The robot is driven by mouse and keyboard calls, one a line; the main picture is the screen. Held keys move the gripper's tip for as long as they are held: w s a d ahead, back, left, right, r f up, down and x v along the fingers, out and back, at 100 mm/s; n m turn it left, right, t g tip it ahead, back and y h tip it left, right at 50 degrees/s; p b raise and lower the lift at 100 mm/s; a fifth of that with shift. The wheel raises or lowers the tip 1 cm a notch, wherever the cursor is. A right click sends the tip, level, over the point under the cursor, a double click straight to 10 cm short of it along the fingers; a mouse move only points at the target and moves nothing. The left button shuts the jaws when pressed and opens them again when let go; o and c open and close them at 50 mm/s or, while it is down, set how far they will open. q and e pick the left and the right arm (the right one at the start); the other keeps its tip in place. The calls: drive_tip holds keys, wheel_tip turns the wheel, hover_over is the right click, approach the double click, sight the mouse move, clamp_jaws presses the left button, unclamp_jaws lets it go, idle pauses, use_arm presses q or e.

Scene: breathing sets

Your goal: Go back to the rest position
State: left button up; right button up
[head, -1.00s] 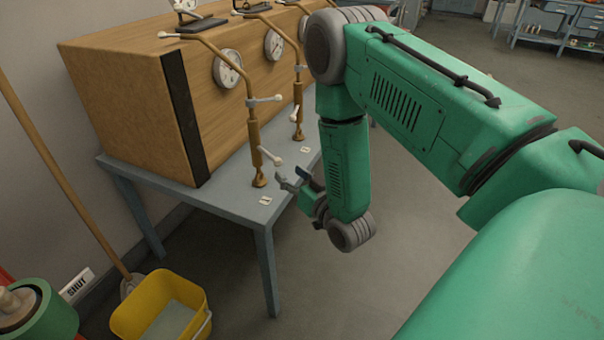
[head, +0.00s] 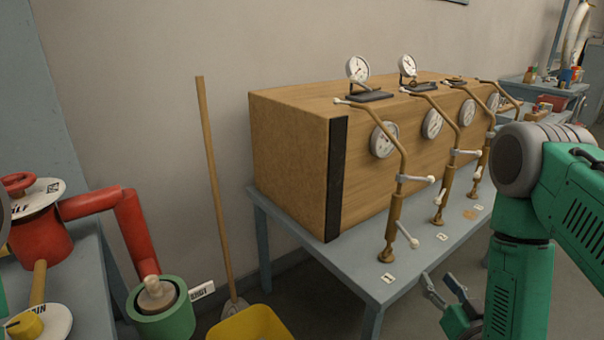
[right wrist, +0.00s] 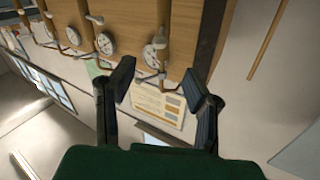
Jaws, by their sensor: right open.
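My right gripper (head: 447,293) is at the lower right of the head view, in front of the grey table's front edge and apart from it. In the right wrist view its two fingers (right wrist: 160,88) stand apart with nothing between them. The green right arm (head: 580,195) comes in from the right edge. The wooden cabinet (head: 290,155) with gauges and brass pipes stands on the grey table (head: 345,277). The pipes (head: 393,220) have white-tipped levers. My left gripper is not in the head view.
A green cylinder (head: 170,312), a red pipe (head: 130,215) and a bench with red fittings (head: 40,230) are at the left. Another bench (head: 545,88) stands at the back right.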

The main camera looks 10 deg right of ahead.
drive_tip(key=s+a+f+n+g+y, duration=0.1)
drive_tip(key=s+a+f+g, duration=0.3)
drive_tip(key=f+g, duration=0.15)
drive_tip(key=s+a+f+n+g+y, duration=0.2)
drive_tip(key=s+a+f+g, duration=0.25)
drive_tip(key=f, duration=0.25)
drive_tip(key=s+a+f+g, duration=0.1)
drive_tip(key=s+f+g, duration=0.1)
drive_tip(key=s, duration=0.6)
drive_tip(key=s+a+f+n+g, duration=0.1)
drive_tip(key=s+a+f+g, duration=0.1)
drive_tip(key=s+g, duration=0.3)
drive_tip(key=s, duration=0.2)
drive_tip(key=shift+s+h, duration=0.35)
drive_tip(key=shift+h, duration=0.05)
drive_tip(key=shift+w+a, duration=0.15)
